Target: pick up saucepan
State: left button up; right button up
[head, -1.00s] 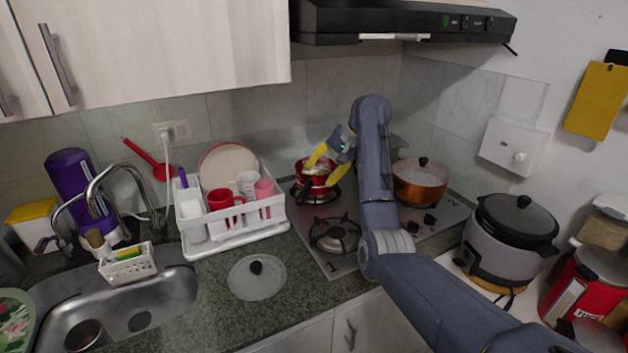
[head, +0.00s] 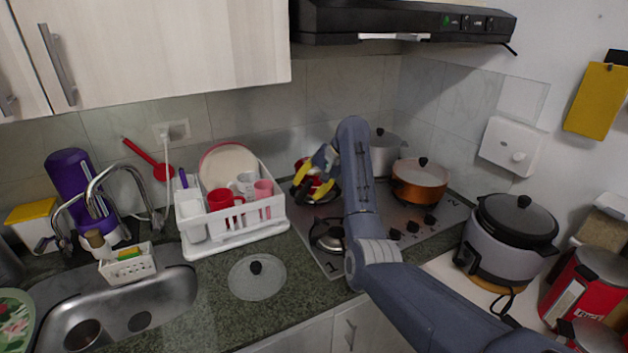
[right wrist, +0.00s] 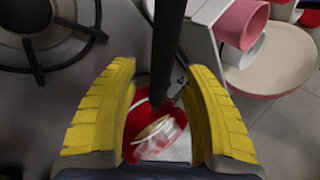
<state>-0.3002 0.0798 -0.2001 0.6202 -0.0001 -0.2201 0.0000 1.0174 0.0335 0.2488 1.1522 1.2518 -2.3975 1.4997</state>
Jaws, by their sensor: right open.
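The red saucepan (head: 301,164) stands at the back left of the hob, largely hidden by my right gripper in the head view. In the right wrist view the saucepan (right wrist: 136,122) shows between my fingers, with a pale interior and a long dark handle (right wrist: 168,45) running up the picture. My right gripper (head: 313,186) is open, its yellow fingers close over the saucepan. In the right wrist view the gripper (right wrist: 160,95) has one finger on each side of the handle, apart from it. My left gripper is not in view.
A white dish rack (head: 240,230) with cups and plates stands left of the hob (head: 395,255). An orange pot (head: 420,180) and a silver pot (head: 384,152) are right of my forearm. A glass lid (head: 257,278) lies on the counter. The range hood (head: 400,20) hangs above.

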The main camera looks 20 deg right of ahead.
jog(key=shift+x, duration=0.8)
grip_shut()
jog(key=shift+r, duration=0.1)
